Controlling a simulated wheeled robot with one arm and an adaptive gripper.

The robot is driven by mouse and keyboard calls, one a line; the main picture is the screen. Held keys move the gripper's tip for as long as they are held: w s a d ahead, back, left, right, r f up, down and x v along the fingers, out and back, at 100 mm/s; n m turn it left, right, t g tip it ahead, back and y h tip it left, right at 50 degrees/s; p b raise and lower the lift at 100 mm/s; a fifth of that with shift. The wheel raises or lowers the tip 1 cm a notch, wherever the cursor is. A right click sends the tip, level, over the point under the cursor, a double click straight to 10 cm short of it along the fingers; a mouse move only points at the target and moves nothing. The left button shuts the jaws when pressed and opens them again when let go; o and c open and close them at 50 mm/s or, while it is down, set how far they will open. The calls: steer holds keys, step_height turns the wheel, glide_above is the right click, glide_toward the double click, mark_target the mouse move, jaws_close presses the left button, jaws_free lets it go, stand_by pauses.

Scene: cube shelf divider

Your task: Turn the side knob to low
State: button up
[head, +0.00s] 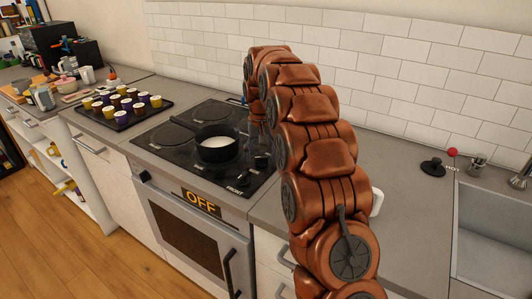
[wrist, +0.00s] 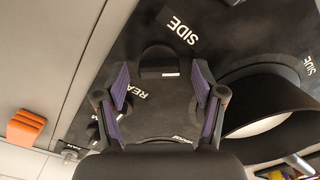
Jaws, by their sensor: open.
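In the wrist view a dark knob (wrist: 158,63) with a short white mark on its lower edge sits on the black stovetop, between the SIDE label (wrist: 180,25) and the REAR label (wrist: 128,98). My gripper (wrist: 160,78) is open, with one finger on each side over the knob's area. Whether a finger touches the knob cannot be told. In the head view the black stovetop (head: 165,137) has its dark knobs (head: 262,160) at the right, partly hidden by my arm and gripper. The orange display (head: 201,203) on the oven front reads OFF.
A dark pot (head: 217,150) with white contents stands on the stove, close to the knobs; its rim also shows in the wrist view (wrist: 290,90). A tray (head: 121,126) of several cups lies left of the stove.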

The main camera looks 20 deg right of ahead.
mark_target(262, 157)
steer(key=shift+r, duration=0.1)
steer(key=shift+r, duration=3.65)
steer(key=shift+s+d, duration=0.1)
